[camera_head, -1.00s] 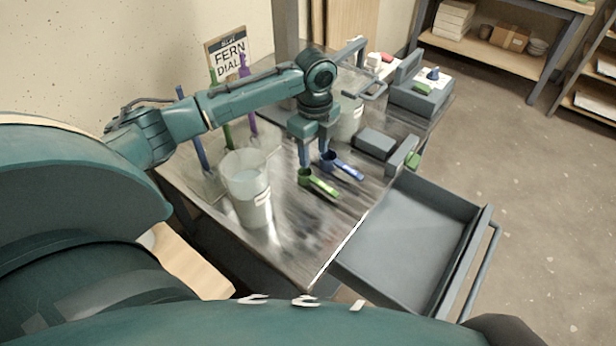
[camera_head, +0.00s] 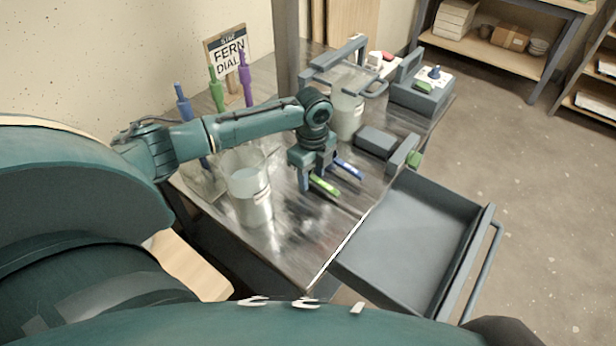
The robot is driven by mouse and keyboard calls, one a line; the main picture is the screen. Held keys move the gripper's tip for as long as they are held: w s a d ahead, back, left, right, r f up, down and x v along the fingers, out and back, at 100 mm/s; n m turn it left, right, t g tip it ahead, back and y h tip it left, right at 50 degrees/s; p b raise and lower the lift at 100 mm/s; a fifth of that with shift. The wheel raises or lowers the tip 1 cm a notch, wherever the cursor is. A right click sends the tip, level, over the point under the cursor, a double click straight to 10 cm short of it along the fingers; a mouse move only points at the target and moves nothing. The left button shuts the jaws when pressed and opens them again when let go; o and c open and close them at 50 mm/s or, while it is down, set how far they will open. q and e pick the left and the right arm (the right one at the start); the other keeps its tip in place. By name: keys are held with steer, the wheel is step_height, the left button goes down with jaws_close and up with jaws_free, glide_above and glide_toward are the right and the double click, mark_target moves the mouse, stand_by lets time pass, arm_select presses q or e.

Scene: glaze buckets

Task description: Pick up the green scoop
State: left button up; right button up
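The green scoop (camera_head: 326,185) lies on the metal tabletop. Its handle shows, pointing to the lower right, while its cup end is hidden behind my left gripper (camera_head: 318,178). The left gripper points down at the cup end, low over the table, its two fingers apart. I cannot tell whether the fingers touch the scoop. A blue scoop (camera_head: 348,169) lies just behind, its cup end also hidden by the gripper. My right gripper is not in view.
A translucent bucket (camera_head: 250,195) stands left of the gripper, and another bucket (camera_head: 347,115) stands behind it. An open, empty drawer (camera_head: 405,245) juts out at the right.

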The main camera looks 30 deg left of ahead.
arm_select(q)
jaws_close()
steer(key=shift+r, duration=0.1)
stand_by(0.3)
